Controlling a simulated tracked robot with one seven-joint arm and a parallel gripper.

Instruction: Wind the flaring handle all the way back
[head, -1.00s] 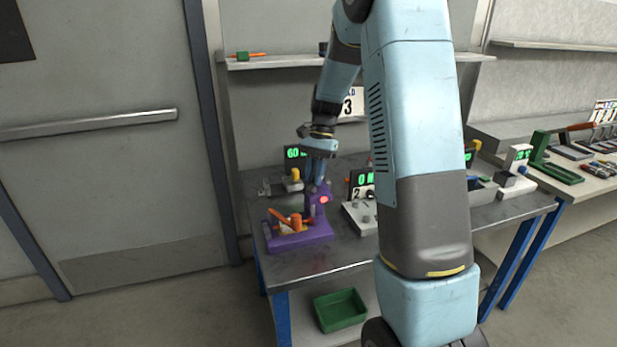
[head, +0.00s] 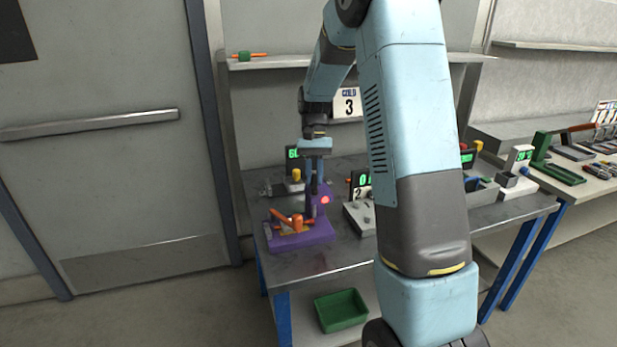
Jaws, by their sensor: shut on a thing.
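The purple flaring station (head: 301,239) stands at the left front of the metal bench in the head view. It has an orange clamp part (head: 297,220) on its base and an upright purple post with a lit red lamp (head: 325,199). My gripper (head: 314,188) points straight down beside the top of the post. It is shut on the flaring handle, which is mostly hidden by the fingers. How far the handle is turned cannot be made out.
The dark bench top (head: 345,251) is bare in front of the station. A grey unit with a display (head: 362,181) stands close on the right, and another green display (head: 292,154) behind. A green bin (head: 341,310) sits below the bench.

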